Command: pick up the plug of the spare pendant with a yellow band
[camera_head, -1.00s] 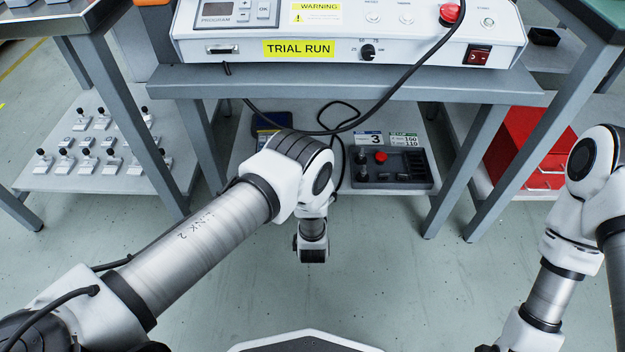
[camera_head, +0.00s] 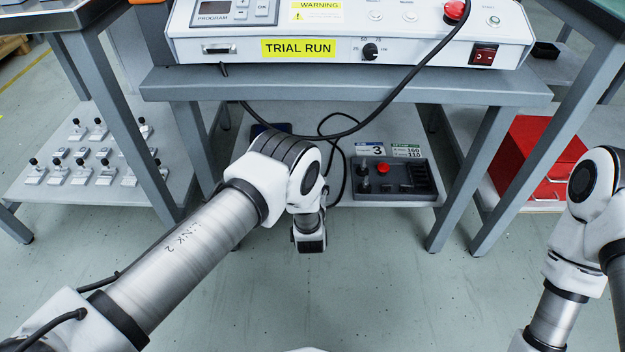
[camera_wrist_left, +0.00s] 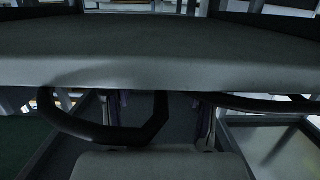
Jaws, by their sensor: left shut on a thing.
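My left gripper (camera_head: 310,240) is at the end of the arm that comes in from the left, low in front of the grey bench. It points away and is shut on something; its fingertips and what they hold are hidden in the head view. In the left wrist view a thick black cable (camera_wrist_left: 105,135) loops below a wide grey surface, close to the lens. A dark control box (camera_head: 395,182) with a red button lies on the lower shelf, just right of my left wrist. I cannot make out a plug or a yellow band. My right gripper is out of view.
The bench's lower shelf (camera_head: 345,125) carries the box, a small sign (camera_head: 370,149) with a 3, and a loose black cable. A white controller (camera_head: 420,45) stands on top. Bench legs flank the shelf. A red cabinet (camera_head: 535,150) stands right, a low rack (camera_head: 60,190) left.

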